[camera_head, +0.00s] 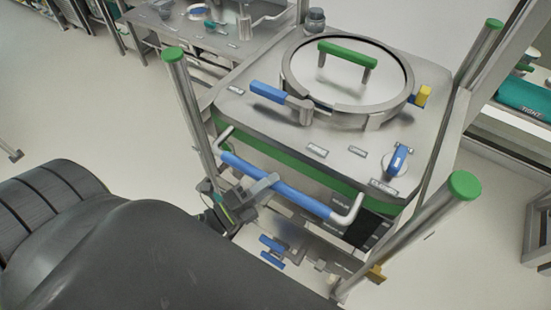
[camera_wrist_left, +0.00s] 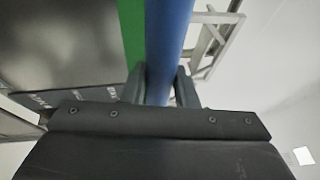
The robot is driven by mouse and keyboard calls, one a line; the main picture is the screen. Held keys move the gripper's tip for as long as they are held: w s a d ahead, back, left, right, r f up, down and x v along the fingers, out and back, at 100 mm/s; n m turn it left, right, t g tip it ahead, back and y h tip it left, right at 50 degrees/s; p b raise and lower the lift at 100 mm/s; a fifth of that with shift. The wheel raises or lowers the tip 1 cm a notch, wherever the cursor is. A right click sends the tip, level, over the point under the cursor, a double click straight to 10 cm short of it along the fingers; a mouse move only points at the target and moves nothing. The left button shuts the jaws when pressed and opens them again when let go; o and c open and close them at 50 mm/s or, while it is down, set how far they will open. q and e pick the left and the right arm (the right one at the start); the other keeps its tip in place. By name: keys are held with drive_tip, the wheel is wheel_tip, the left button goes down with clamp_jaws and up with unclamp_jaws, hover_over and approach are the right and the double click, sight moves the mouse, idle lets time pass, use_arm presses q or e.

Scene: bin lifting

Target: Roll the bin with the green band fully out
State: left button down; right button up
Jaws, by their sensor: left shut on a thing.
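The steel bin (camera_head: 337,140) with a green band (camera_head: 292,168) around its upper edge stands among upright posts in the head view. Its round lid (camera_head: 345,85) has a green handle on top. A blue bar handle (camera_head: 290,192) runs across its front side. My left gripper (camera_head: 248,192) is shut on this bar near its left part. In the left wrist view the two fingers (camera_wrist_left: 160,88) sit on either side of the blue bar (camera_wrist_left: 168,45), with the green band (camera_wrist_left: 131,35) beside it. My right gripper is not in view.
Posts with green caps (camera_head: 464,186) rise close to the bin's corners. A steel table (camera_head: 190,33) with small items stands behind left. At right is a bench with a green case (camera_head: 524,97).

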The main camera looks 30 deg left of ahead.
use_arm(q)
drive_tip(key=shift+w+r, duration=0.1)
drive_tip(key=shift+r, duration=0.45)
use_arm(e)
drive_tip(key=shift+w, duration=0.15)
use_arm(q)
drive_tip(key=c, duration=1.5)
unclamp_jaws()
drive_tip(key=o, duration=0.4)
drive_tip(key=shift+a+f, duration=0.1)
drive_tip(key=shift+a, duration=0.1)
drive_tip(key=shift+c, duration=0.2)
drive_tip(key=shift+f, duration=0.1)
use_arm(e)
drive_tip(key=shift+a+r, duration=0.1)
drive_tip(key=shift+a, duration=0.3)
use_arm(q)
drive_tip(key=shift+d, duration=0.1)
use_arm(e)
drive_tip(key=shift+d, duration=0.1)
use_arm(q)
drive_tip(key=shift+s+f, duration=0.1)
drive_tip(key=shift+s, duration=0.1)
